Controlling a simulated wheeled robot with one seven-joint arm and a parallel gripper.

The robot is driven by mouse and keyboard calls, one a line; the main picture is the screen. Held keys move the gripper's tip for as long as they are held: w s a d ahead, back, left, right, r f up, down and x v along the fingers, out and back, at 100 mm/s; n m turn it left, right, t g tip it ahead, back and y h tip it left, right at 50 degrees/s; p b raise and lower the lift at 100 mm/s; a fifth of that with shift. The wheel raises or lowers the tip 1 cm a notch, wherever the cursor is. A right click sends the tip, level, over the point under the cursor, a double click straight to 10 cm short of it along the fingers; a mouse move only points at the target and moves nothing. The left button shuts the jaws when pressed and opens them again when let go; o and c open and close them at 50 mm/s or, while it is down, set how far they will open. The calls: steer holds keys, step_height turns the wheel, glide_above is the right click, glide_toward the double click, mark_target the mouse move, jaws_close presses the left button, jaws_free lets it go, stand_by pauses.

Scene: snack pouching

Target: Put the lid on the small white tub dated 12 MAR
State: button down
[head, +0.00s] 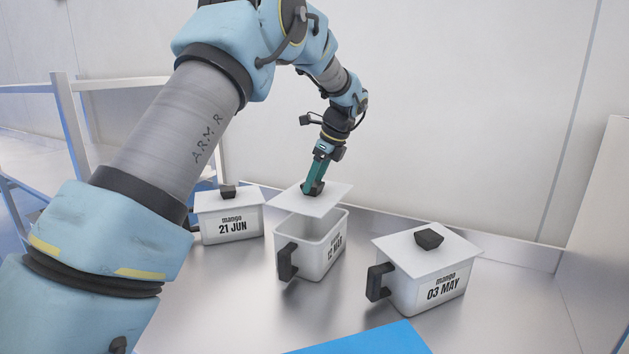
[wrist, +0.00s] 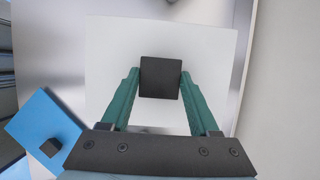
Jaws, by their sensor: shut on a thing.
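The white tub dated 12 MAR (head: 320,258) stands in the middle of the metal counter, its top open, with a dark handle on its left side. My gripper (head: 313,187) is above it, shut on the dark knob of a flat white lid (head: 300,202). The lid is above the tub, tilted in the picture, with a gap showing along the front; whether its back edge touches the rim I cannot tell. In the wrist view, the green fingers (wrist: 160,85) hold the square knob from both sides, and the lid (wrist: 205,50) hides the tub.
A lidded tub dated 21 JUN (head: 230,228) stands to the left and a lidded tub dated 03 MAY (head: 430,290) to the right front. A wall is behind.

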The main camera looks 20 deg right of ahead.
mark_target(314, 197)
steer(key=shift+f+b, duration=2.05)
steer(key=shift+f, duration=1.4)
steer(key=shift+c, duration=0.3)
jaws_free()
steer(key=b+v, duration=0.2)
steer(key=v, duration=0.9)
steer(key=shift+w+a, duration=0.1)
